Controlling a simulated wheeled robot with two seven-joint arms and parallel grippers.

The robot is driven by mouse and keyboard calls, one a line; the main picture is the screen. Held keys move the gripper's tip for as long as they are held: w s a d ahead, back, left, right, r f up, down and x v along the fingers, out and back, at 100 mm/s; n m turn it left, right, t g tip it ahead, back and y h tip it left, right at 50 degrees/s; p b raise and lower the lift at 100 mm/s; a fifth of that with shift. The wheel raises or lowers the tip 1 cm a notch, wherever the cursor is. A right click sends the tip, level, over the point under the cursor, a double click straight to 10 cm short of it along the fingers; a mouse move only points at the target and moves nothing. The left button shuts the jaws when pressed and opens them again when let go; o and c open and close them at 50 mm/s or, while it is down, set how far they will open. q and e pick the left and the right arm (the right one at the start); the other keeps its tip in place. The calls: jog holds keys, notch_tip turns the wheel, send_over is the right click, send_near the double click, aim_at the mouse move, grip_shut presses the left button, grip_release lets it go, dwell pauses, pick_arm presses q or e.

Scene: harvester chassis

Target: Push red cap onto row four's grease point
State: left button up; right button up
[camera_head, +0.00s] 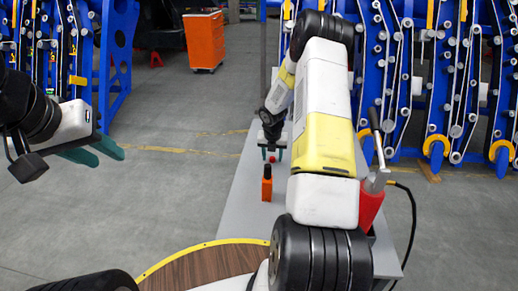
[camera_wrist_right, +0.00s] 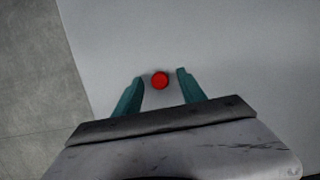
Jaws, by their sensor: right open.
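The small round red cap (camera_head: 272,159) sits on the grey table (camera_head: 238,205). In the right wrist view the red cap (camera_wrist_right: 160,80) lies between the teal fingertips, with a gap on both sides. My right gripper (camera_head: 272,154) is open over it, and its open fingers also show in the right wrist view (camera_wrist_right: 160,76). My left gripper (camera_head: 106,157) hangs empty over the floor at the left, its teal fingers apart. Blue chassis rows (camera_head: 440,80) stand behind and right of the table; I cannot tell which is row four or see its grease point clearly.
An orange bottle (camera_head: 267,184) stands on the table just in front of the cap. A red tool with a grey lever (camera_head: 371,200) stands at the table's right side with a black hose. An orange cabinet (camera_head: 204,41) stands far back. The floor at left is clear.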

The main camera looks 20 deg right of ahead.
grip_shut()
jog(key=shift+r, duration=0.1)
dwell(0.3)
